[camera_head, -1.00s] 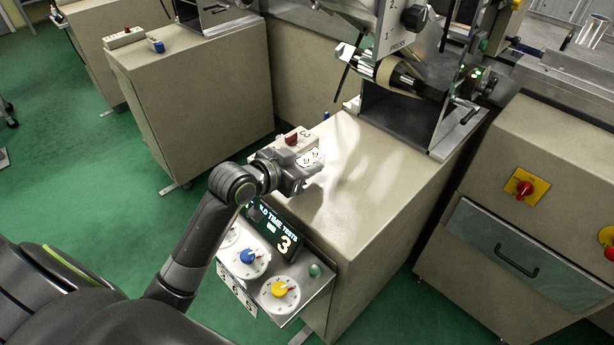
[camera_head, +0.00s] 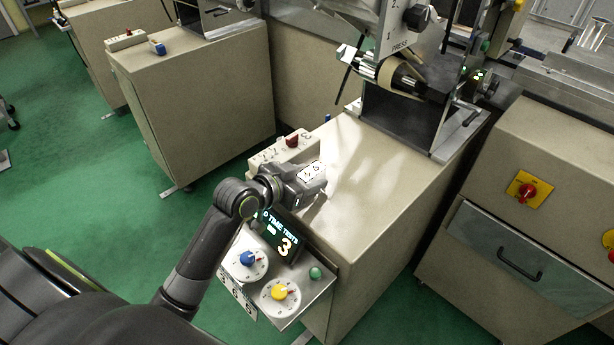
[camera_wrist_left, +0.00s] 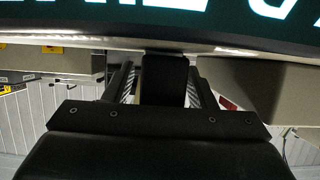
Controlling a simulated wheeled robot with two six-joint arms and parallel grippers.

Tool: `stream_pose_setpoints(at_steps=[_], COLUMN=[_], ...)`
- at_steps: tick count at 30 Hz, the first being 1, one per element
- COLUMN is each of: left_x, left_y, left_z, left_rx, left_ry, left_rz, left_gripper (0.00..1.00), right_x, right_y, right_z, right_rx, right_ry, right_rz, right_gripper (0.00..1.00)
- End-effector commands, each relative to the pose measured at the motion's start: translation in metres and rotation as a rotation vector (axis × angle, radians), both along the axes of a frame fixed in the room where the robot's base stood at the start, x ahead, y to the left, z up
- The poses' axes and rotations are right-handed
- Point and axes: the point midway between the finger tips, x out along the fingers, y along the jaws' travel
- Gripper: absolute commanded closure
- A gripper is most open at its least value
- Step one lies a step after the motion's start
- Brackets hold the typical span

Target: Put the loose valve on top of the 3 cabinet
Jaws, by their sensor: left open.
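I cannot see anything held. I cannot tell which piece is the loose valve. A blue-topped piece (camera_head: 158,48) stands on the left cabinet, and a red knob (camera_head: 292,140) sits by a white strip on the 3 cabinet. My right gripper is not in view.
Blue (camera_head: 247,259) and yellow (camera_head: 279,292) dials sit on the panel below the display. A machine with a roll (camera_head: 395,75) stands at the back of the 3 cabinet. The cabinet top's middle is clear. Another cabinet (camera_head: 530,150) with a red switch stands right.

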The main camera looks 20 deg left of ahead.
Motion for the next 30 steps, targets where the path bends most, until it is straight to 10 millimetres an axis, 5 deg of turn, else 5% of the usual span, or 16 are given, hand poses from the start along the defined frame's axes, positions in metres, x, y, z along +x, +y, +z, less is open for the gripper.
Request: stream_pose_setpoints(at_steps=[8, 21, 30], left_x=[-0.014, -0.087, -0.104], left_y=[0.006, 0.033, 0.038], left_z=[0.009, 0.042, 0.049], left_rx=[0.004, 0.005, 0.001], left_ry=[0.000, 0.001, 0.000], left_rz=[0.001, -0.001, -0.001], left_gripper=[0.49, 0.49, 0.49], right_x=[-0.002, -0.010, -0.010], right_y=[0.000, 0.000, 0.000], right_z=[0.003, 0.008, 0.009], right_rx=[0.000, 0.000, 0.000], right_ry=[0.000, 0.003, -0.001], right_rz=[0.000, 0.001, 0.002], right_gripper=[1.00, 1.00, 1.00])
